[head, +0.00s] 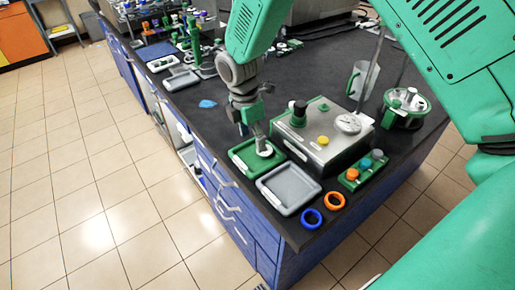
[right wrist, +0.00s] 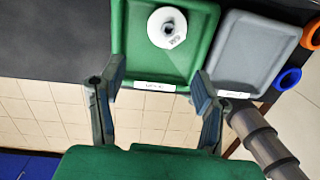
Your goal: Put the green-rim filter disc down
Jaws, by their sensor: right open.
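A white round filter disc (right wrist: 167,27) with a raised hub lies in the green tray (right wrist: 206,18); its rim colour is not clear against the green. In the head view the disc (head: 266,151) shows beside the fingertips, in the green tray (head: 241,165) near the bench's front edge. My right gripper (head: 252,138) is above that tray. In the right wrist view its two fingers (right wrist: 154,88) are spread apart, with nothing between them, and the disc lies beyond the tips. My left gripper is out of view.
A grey tray (head: 290,187) adjoins the green tray. A metal box with knobs and a gauge (head: 318,146) stands close behind. Blue (head: 312,218) and orange (head: 334,201) rings and a button panel (head: 364,170) are to the right. Dark bench top (head: 196,110) is open to the left.

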